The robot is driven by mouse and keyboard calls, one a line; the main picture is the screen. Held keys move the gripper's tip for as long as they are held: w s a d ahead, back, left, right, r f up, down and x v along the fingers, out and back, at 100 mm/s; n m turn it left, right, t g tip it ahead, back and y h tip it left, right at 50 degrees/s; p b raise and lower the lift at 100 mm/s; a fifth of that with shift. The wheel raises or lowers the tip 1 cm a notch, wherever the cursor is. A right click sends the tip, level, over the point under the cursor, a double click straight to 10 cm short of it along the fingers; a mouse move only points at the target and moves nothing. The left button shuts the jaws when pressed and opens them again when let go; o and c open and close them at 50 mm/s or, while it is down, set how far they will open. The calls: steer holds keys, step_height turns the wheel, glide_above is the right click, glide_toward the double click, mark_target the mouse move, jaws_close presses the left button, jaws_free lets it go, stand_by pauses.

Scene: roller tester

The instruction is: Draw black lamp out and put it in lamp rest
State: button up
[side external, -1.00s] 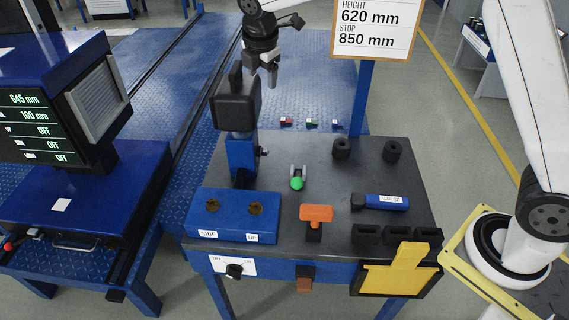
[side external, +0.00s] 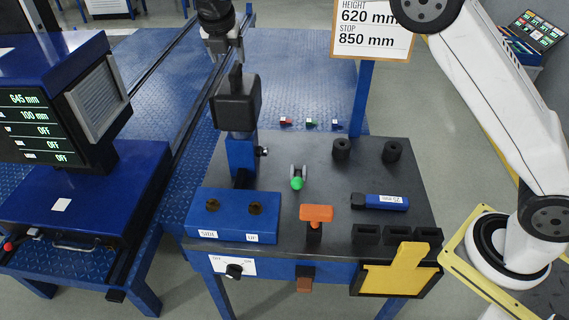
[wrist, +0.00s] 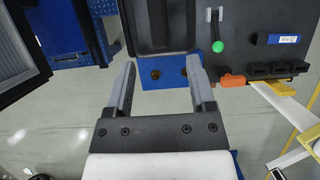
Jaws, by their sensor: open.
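A black box-shaped head with an upright tab, which looks like the black lamp (side external: 237,103), sits on a blue post (side external: 240,152) at the back left of the dark bench in the side view. It also fills the top middle of the wrist view (wrist: 160,22). My gripper (side external: 226,58) is open and empty, just above and behind the tab in the side picture; contact cannot be told. In the wrist view its two fingers (wrist: 160,68) are spread below the lamp. I cannot tell which fixture is the lamp rest; a blue block with two round holes (side external: 235,226) stands in front of the post.
A sign post (side external: 362,100) rises behind. A screen console (side external: 50,110) stands left.

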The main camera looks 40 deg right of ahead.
mark_target(232, 72)
steer(key=shift+x, duration=3.8)
jaws_close()
steer(key=shift+r, duration=0.1)
steer(key=c, duration=0.6)
jaws_free()
steer(key=shift+r, duration=0.15)
steer(key=shift+c, duration=0.2)
jaws_close()
